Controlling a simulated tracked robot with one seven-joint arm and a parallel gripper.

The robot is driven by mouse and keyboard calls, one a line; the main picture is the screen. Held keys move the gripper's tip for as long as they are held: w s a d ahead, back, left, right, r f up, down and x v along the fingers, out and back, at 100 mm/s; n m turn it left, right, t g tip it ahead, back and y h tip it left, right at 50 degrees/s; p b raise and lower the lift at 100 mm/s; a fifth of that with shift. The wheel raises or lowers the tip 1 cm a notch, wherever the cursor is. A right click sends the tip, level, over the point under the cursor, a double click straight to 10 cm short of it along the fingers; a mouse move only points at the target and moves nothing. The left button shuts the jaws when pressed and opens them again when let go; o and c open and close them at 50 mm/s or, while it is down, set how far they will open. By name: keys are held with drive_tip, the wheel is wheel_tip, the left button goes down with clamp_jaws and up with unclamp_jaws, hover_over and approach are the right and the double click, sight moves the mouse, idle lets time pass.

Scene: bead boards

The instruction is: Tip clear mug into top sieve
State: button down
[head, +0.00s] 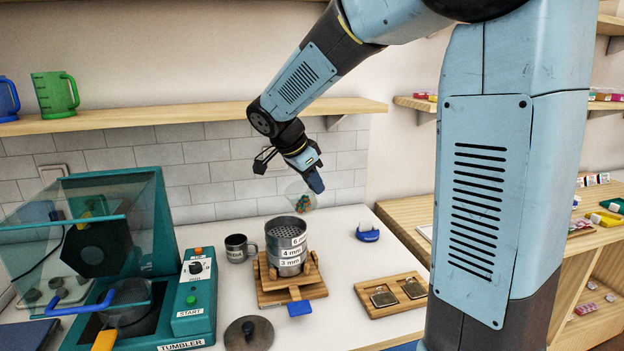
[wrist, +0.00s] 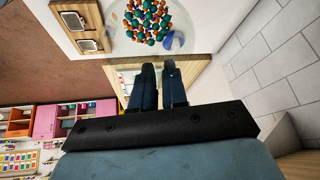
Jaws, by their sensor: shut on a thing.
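The clear mug (head: 297,188) is see-through and holds green, orange and other small beads. My gripper (head: 316,184) is shut on it and holds it in the air, above and slightly right of the sieve stack in the head view. In the wrist view the clear mug (wrist: 118,42) and its beads show beyond the tips of my gripper (wrist: 160,68). The mug's exact tilt is hard to tell. The top sieve (head: 286,229) is a round metal one marked 6, on sieves marked 4 mm and 3 mm. No beads are visible in it.
The sieves stand on a wooden stand (head: 265,297) with a blue handle. A dark metal mug (head: 238,248) is left of them, a round lid (head: 248,334) in front, a wooden tray (head: 372,308) to the right. A teal tumbler (head: 190,318) fills the left.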

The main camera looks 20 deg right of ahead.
sight(307, 182)
drive_tip(key=shift+a+f+h, duration=0.1)
drive_tip(key=shift+h, duration=0.2)
drive_tip(key=shift+s+a+r+t+h, duration=0.15)
drive_tip(key=shift+a+r+t+h, duration=0.25)
drive_tip(key=shift+h, duration=0.7)
drive_tip(key=shift+s+a+r+t+h, duration=0.1)
drive_tip(key=shift+a+t+h, duration=0.2)
drive_tip(key=shift+h, duration=0.5)
drive_tip(key=shift+s+a+r+t+h, duration=0.1)
drive_tip(key=shift+a+t+h, duration=0.2)
drive_tip(key=shift+h, duration=0.5)
drive_tip(key=shift+a+f, duration=0.1)
drive_tip(key=shift+a, duration=0.15)
drive_tip(key=shift+s+a+h, duration=0.15)
drive_tip(key=shift+a+h, duration=0.15)
drive_tip(key=shift+h, duration=0.5)
drive_tip(key=shift+a+f+t+h, duration=0.1)
drive_tip(key=shift+a+t+h, duration=0.1)
drive_tip(key=shift+t+h, duration=0.1)
drive_tip(key=shift+s+a+f+h, duration=0.1)
drive_tip(key=shift+a+h, duration=0.15)
drive_tip(key=shift+h, duration=0.05)
drive_tip(key=shift+s+a+f+t+h, duration=0.1)
drive_tip(key=shift+a+t+h, duration=0.2)
drive_tip(key=shift+h, duration=0.2)
